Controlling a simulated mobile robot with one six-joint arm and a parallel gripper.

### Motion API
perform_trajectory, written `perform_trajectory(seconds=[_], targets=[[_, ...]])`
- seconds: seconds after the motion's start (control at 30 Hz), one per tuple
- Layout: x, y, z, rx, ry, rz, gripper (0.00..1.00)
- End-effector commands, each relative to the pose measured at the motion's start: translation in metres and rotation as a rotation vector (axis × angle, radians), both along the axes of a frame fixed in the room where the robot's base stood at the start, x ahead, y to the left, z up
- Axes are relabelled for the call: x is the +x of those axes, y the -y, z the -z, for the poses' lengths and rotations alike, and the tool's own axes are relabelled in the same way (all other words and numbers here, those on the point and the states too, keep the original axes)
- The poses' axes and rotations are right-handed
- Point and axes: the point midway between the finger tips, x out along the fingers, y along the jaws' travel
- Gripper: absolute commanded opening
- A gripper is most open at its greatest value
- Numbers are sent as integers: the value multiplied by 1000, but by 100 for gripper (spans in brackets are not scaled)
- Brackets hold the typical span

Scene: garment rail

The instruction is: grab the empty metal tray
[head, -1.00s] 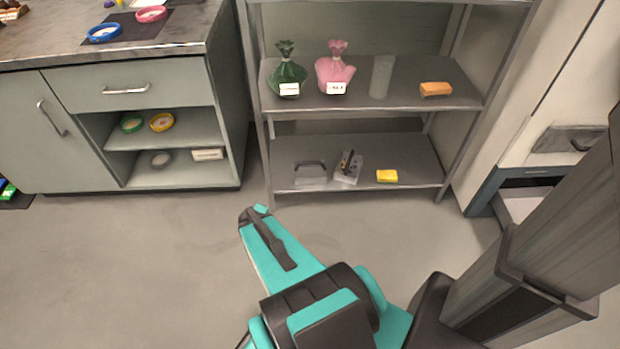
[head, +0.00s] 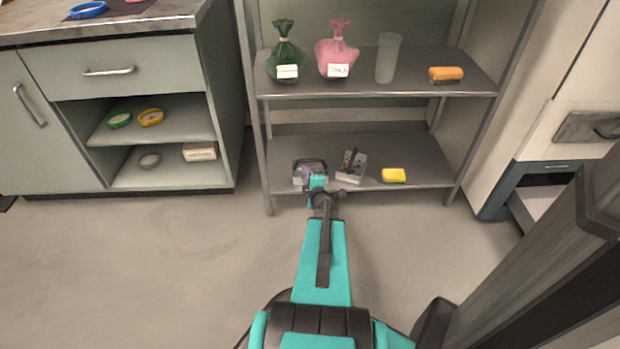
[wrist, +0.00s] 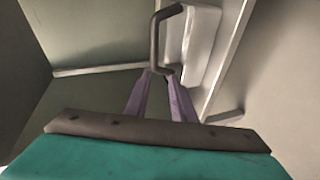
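The empty metal tray (head: 298,180) is grey with a dark handle (head: 311,161). It sits at the left of the lower shelf and is partly hidden by my gripper (head: 312,178). In the wrist view, my gripper's two purple fingers (wrist: 160,78) are apart, with a gap between them. Their tips are at the lower end of a dark bent handle (wrist: 154,40). Whether they touch it is not clear.
A second grey tray (head: 345,178) holding dark items stands just right, then a yellow block (head: 393,175). The upper shelf (head: 430,91) overhead bears green (head: 286,52) and pink (head: 338,50) bags, a cup (head: 387,58) and an orange block (head: 446,74). Shelf posts (head: 259,130) flank the lower opening.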

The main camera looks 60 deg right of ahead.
Motion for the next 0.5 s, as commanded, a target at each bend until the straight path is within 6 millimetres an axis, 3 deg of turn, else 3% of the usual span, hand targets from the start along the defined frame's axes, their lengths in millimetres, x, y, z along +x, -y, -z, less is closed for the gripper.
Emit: perform_trajectory(seconds=[0.03,0.2,0.5], targets=[[-9,10,7,-32,4,-10,23],[-24,23,3,-110,8,-51,23],[-28,25,-1,-136,8,-67,23]])
